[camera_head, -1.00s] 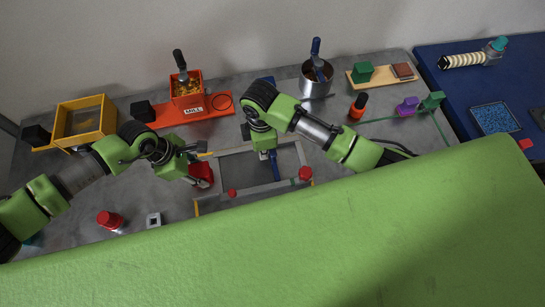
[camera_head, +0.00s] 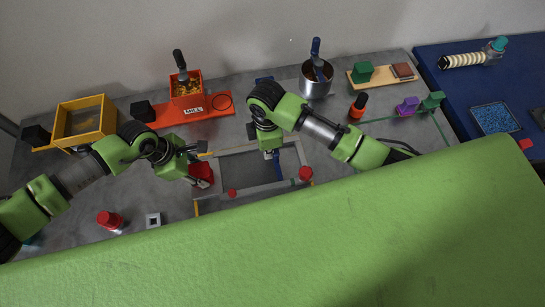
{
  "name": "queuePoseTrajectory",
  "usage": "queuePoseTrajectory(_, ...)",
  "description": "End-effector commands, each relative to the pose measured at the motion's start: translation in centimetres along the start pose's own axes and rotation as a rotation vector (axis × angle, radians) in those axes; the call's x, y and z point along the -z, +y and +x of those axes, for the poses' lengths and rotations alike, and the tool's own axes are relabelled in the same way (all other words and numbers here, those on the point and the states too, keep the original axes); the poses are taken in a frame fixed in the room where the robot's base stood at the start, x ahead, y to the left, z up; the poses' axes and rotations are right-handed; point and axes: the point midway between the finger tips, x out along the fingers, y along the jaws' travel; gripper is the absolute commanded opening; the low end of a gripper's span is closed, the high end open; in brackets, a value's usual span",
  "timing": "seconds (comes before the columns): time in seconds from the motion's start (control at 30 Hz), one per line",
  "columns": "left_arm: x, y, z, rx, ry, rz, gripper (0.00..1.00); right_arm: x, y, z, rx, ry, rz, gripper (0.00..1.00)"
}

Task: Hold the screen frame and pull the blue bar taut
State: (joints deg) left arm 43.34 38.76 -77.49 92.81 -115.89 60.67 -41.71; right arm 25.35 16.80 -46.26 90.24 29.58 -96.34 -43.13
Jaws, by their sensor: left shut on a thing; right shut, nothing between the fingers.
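The grey rectangular screen frame (camera_head: 283,184) lies in the middle of the table, with a dark mesh inside. My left gripper (camera_head: 202,160) is at its left side, shut on a red block-like part (camera_head: 203,174) there; its fingers partly hide the contact. My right gripper (camera_head: 272,153) is over the frame's far right part, pointing down, shut with nothing between its fingers.
The orange mill (camera_head: 187,95), yellow box (camera_head: 84,121) and metal pot (camera_head: 316,80) stand at the back. A red-capped jar (camera_head: 109,220) and a square block (camera_head: 153,220) are front left. A black-and-orange bottle (camera_head: 357,107) stands right.

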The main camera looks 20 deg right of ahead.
Motion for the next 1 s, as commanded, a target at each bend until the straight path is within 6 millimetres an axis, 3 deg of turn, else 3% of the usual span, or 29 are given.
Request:
queuePoseTrajectory(0.67, 0.1, 0.1, -0.1, -0.001, 0.002, -0.001, 0.0, -2.1, 0.0, 0.0, 0.0, -0.005, 0.002, 0.0)
queuePoseTrajectory(1.0, 0.2, 0.1, 0.0, -0.001, 0.003, -0.001, 0.0, -2.2, 0.0, 0.0, 0.001, -0.004, 0.002, 0.0)
